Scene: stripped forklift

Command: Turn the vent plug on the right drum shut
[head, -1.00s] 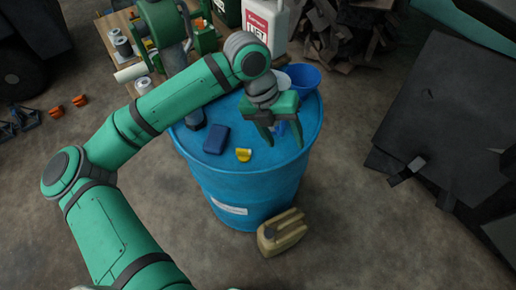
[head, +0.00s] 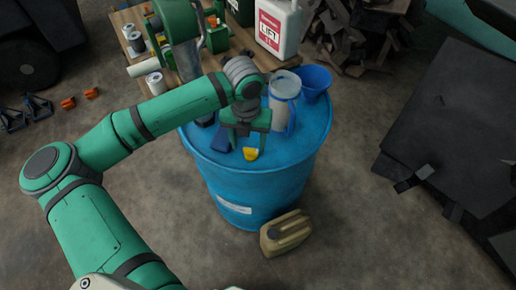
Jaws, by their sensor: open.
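One blue drum (head: 255,190) stands upright in the middle of the head view. A small yellow piece (head: 250,154), which looks like the vent plug, is on its top near the front edge. The yellow piece shows just in front of and below the fingertips. I cannot tell whether the fingers touch it or stand around it. A dark blue item (head: 221,139) lies on the drum top, partly hidden by my gripper.
A clear jug with a blue handle (head: 284,100) and a blue funnel or bowl (head: 315,82) stand on the drum top, right of my gripper. A tan canister (head: 286,233) is on the floor at the drum's front right. A crowded wooden pallet (head: 130,25) is behind.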

